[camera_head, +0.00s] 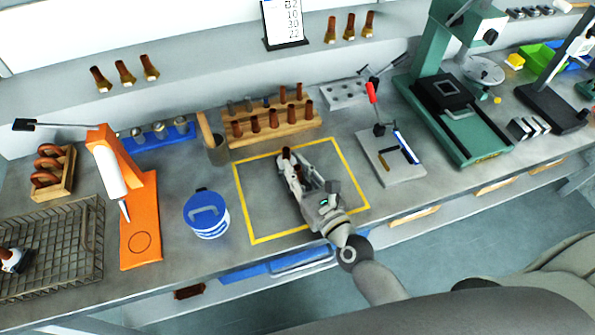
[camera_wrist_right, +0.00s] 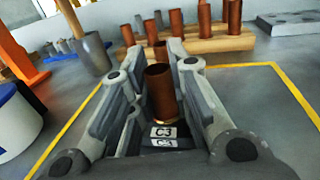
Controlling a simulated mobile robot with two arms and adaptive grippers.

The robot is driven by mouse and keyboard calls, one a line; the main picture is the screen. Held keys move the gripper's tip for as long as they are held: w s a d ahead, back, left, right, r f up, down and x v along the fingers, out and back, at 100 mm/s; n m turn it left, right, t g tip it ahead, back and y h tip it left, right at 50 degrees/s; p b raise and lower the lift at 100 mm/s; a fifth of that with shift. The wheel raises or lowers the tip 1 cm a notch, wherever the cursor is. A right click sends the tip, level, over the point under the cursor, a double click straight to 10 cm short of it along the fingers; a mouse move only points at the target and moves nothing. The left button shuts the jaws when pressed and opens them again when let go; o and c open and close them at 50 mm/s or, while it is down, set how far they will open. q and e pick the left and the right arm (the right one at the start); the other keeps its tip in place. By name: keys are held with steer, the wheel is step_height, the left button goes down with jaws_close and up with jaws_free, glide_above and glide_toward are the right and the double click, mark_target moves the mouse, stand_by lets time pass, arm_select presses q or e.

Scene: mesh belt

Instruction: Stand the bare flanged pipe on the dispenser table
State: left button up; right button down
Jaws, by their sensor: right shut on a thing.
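My right gripper (camera_head: 290,163) is above the yellow-outlined area of the bench, shut on a copper-brown pipe (camera_head: 287,153). The orange dispenser (camera_head: 112,160) stands to the left with a white nozzle pointing down. Its orange table (camera_head: 150,205) has a drawn circle and nothing on it. My left gripper is not in view.
A blue-lidded tub (camera_head: 207,222) stands between the dispenser and the yellow outline (camera_head: 243,208). A wooden rack (camera_head: 270,138) of copper pipes is behind the gripper. A wire basket (camera_head: 88,240) is left of the dispenser. Flanged pipes (camera_head: 125,74) stand on the shelf.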

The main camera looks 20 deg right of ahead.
steer(key=shift+f, duration=0.2)
steer(key=c, duration=1.4)
jaws_free()
steer(key=shift+o, duration=0.2)
steer(key=shift+r, duration=0.1)
